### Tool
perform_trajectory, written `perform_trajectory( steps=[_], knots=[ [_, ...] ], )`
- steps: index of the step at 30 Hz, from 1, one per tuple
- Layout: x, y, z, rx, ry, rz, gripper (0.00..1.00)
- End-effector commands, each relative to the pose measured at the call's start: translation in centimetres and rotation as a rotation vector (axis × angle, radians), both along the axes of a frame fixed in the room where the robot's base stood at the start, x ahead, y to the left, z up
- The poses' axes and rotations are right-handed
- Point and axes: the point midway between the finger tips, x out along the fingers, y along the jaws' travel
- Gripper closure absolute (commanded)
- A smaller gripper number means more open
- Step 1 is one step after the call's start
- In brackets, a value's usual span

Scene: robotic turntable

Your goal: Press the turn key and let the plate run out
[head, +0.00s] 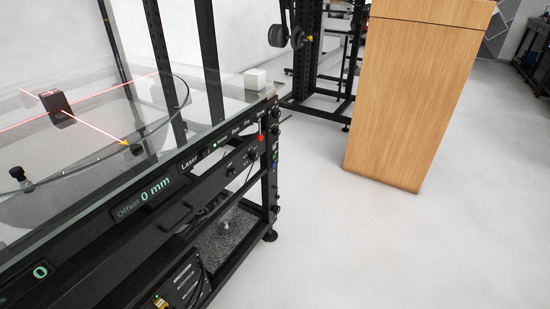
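The turntable rig (222,194) stands at the left, a black frame under a clear glass top. Its round plate (172,118) shows partly at the left. A black block (57,103) stands on the plate, with red laser lines crossing near it. The front panel has a display reading "Offset 0 mm" (146,200) and another reading "0" (40,272). Small controls sit at the panel's right end, among them a red button (261,137). Their labels are too small to read surely, so I cannot tell which is the turn key. My gripper is not in view.
A white block (255,79) sits on the glass top's far right corner. A tall wooden cabinet (410,95) stands to the right, with a black rack (305,90) behind. The pale floor (400,250) in front is clear.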

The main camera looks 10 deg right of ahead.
Motion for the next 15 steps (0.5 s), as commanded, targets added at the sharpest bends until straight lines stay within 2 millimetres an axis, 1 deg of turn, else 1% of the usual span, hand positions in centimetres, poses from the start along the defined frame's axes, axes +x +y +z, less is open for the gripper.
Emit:
perform_trajectory(
  steps=[1, 2, 15],
  knots=[
    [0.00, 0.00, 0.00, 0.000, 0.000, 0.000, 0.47],
    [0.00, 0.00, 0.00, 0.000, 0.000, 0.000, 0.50],
    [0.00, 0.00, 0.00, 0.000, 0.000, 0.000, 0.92]
  ],
)
